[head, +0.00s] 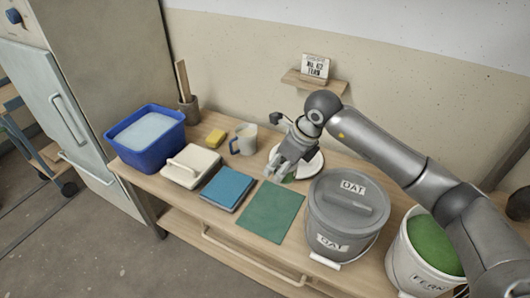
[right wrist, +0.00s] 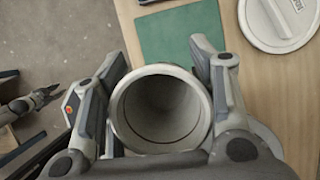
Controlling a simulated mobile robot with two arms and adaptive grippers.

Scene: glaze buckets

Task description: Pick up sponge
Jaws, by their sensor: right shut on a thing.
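The yellow sponge (head: 215,138) lies on the workbench, between the white lidded box and the cream mug. My right gripper (head: 281,173) is to the right of the sponge and apart from it, in front of a white plate (head: 314,165). In the right wrist view, my right gripper (right wrist: 160,90) is shut on a pale, hollow, round cup (right wrist: 160,112), its open mouth facing the camera. The sponge does not show there. A grey jawed thing (right wrist: 35,100) at the left edge may be my left gripper; its state is unclear.
A cream mug with a blue handle (head: 247,138) stands between sponge and gripper. A blue tub (head: 150,157), white box (head: 190,179), blue stack (head: 227,191) and tool pot (head: 189,107) surround the left side. A green mat (head: 271,212) and OAT bucket (head: 340,240) are nearer the gripper.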

